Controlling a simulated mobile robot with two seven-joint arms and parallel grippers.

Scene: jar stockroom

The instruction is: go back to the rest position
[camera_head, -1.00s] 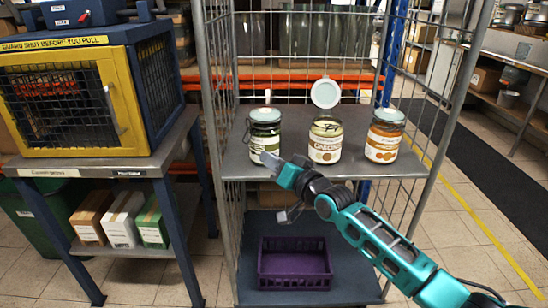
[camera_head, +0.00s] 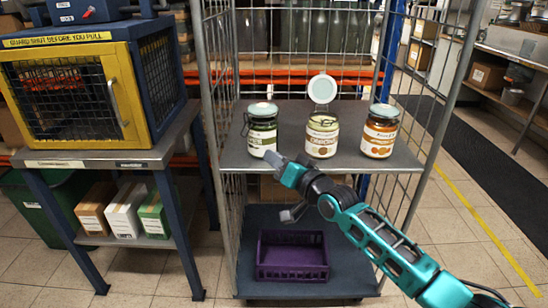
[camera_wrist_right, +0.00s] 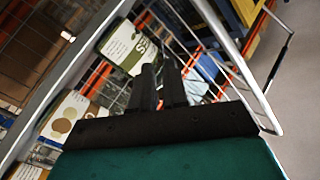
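My right gripper (camera_head: 274,160) is in front of the cart's upper shelf (camera_head: 232,158), just below and right of the left jar in the picture. It is empty, and its dark fingers are close together in the right wrist view (camera_wrist_right: 161,88). On the shelf stand three upright labelled jars. The left jar (camera_head: 262,136) has dark green contents and its lid down. The middle jar (camera_head: 322,141), labelled onions, has its pale lid (camera_head: 322,89) swung up at the back. The right jar (camera_head: 379,137) is orange with its lid down. My left gripper is out of view.
A purple crate (camera_head: 292,272) sits on the cart's lower shelf. The cart's wire sides and posts (camera_head: 208,110) stand close around. A yellow-framed cage cabinet (camera_head: 125,95) is on a bench at left, with small boxes below. Open floor (camera_head: 470,245) lies at right.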

